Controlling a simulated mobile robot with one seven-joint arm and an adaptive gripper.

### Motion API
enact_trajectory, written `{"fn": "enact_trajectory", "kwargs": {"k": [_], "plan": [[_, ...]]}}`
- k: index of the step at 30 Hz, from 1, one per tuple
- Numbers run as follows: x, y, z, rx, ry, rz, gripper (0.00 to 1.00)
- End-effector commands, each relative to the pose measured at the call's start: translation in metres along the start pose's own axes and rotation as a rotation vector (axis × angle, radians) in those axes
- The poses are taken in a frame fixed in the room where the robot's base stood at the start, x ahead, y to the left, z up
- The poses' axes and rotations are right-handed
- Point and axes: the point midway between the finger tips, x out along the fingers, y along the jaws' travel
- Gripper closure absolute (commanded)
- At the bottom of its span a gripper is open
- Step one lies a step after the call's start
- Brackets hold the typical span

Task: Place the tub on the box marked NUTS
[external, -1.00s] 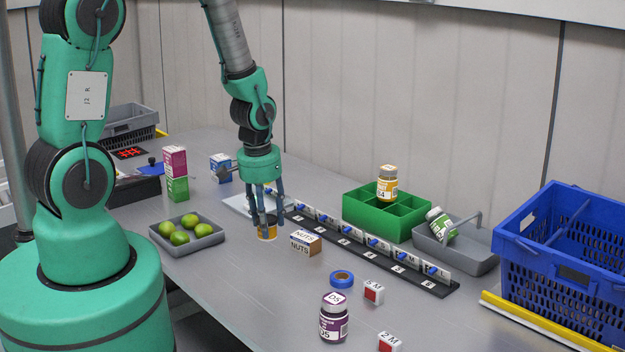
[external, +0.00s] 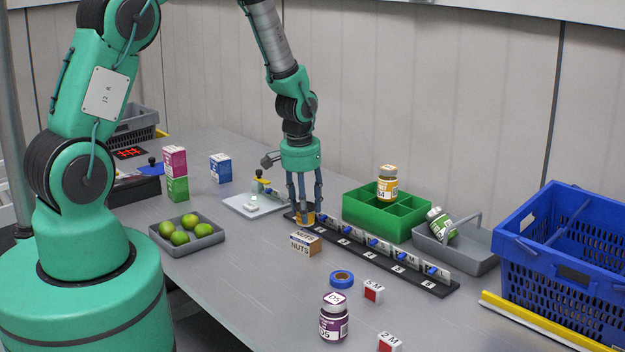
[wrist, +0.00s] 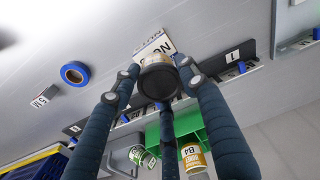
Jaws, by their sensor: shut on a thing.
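The tub (external: 305,221) is small and yellow-orange with a dark end. My gripper (external: 305,208) is shut on it, with its fingers around its sides. The box marked NUTS (external: 305,244) is brown and white and lies on the table, just below the tub in the external view. In the wrist view the tub (wrist: 157,82) shows its dark round end and covers part of the NUTS box (wrist: 154,47). The tub looks raised and near the box; I cannot tell whether they touch.
A black rail (external: 400,272) with several labelled slots runs right of the box. A green divided bin (external: 372,222) with a jar, a grey tray (external: 470,258) and a blue crate (external: 560,280) stand further right.

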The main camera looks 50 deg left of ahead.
Motion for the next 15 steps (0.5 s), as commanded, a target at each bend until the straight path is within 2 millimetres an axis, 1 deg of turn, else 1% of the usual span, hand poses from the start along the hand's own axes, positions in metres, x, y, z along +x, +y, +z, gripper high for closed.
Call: {"fn": "enact_trajectory", "kwargs": {"k": [11,15], "plan": [[0.0003,0.0003,-0.0017,0.0,0.0,0.0,0.86],[0.0057,0.0002,-0.0006,0.0,-0.001,0.0,0.86]]}}
